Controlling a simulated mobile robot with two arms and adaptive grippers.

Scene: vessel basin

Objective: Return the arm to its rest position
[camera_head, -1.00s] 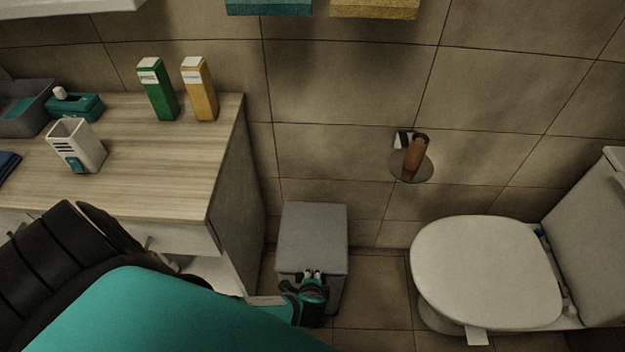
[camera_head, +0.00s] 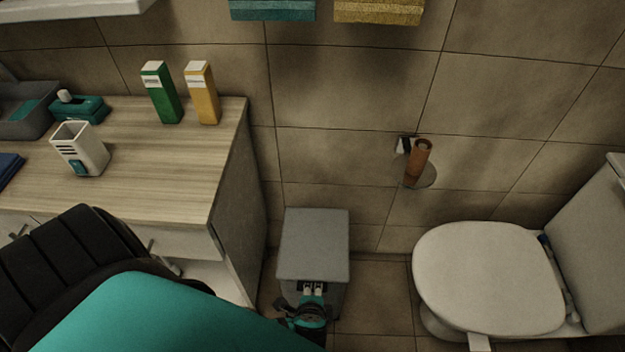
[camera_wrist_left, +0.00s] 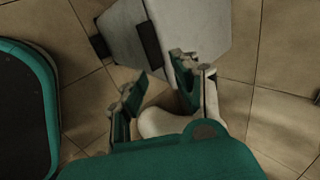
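My left arm (camera_head: 150,310) comes in from the lower left and reaches across the bottom of the head view. My left gripper (camera_head: 313,288) is low, at the near edge of the grey bin (camera_head: 314,245), overlapping its front in the picture. I cannot tell whether it touches the bin. In the left wrist view, the two teal fingers of the left gripper (camera_wrist_left: 158,85) stand apart with nothing held between them. My right gripper is in neither view.
A wooden counter (camera_head: 190,185) at the left holds a green carton (camera_head: 160,95), a yellow carton (camera_head: 203,95) and a white cup (camera_head: 80,150). A toilet (camera_head: 485,270) stands at the right. Tiled floor (camera_head: 375,300) is free between bin and toilet.

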